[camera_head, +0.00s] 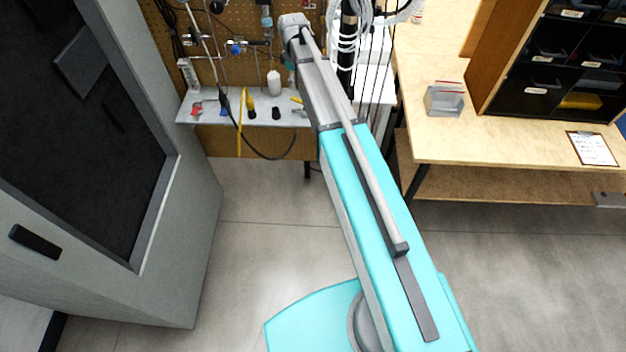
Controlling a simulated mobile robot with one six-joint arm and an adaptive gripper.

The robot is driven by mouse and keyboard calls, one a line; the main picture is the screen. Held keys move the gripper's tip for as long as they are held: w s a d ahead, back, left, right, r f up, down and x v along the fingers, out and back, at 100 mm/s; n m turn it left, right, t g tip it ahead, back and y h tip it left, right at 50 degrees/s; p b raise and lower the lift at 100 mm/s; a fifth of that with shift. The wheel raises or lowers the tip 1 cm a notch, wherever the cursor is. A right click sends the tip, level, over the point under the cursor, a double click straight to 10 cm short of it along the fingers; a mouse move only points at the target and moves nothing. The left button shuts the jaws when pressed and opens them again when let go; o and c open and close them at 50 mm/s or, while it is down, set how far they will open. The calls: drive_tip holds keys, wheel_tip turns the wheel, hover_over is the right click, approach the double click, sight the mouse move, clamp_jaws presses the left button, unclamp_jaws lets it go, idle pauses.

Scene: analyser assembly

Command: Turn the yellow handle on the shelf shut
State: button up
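A narrow white shelf (218,112) is fixed to the pegboard at the upper middle. A long thin yellow piece (241,125) stands upright at its front edge and reaches below it. Beside it is a short yellow and black piece (250,104). A small yellow piece (297,100) shows farther right, next to my arm. I cannot tell for sure which of these is the handle, or how far it is turned. My arm reaches up to the pegboard, and its far end bends away. My gripper does not show; the arm hides that area.
A red-handled part (197,108), a black piece (276,113) and a white bottle (273,82) are on the shelf. A dark cable (270,156) loops below. A large grey cabinet (190,240) stands left, a wooden bench (480,143) right. Open floor lies between.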

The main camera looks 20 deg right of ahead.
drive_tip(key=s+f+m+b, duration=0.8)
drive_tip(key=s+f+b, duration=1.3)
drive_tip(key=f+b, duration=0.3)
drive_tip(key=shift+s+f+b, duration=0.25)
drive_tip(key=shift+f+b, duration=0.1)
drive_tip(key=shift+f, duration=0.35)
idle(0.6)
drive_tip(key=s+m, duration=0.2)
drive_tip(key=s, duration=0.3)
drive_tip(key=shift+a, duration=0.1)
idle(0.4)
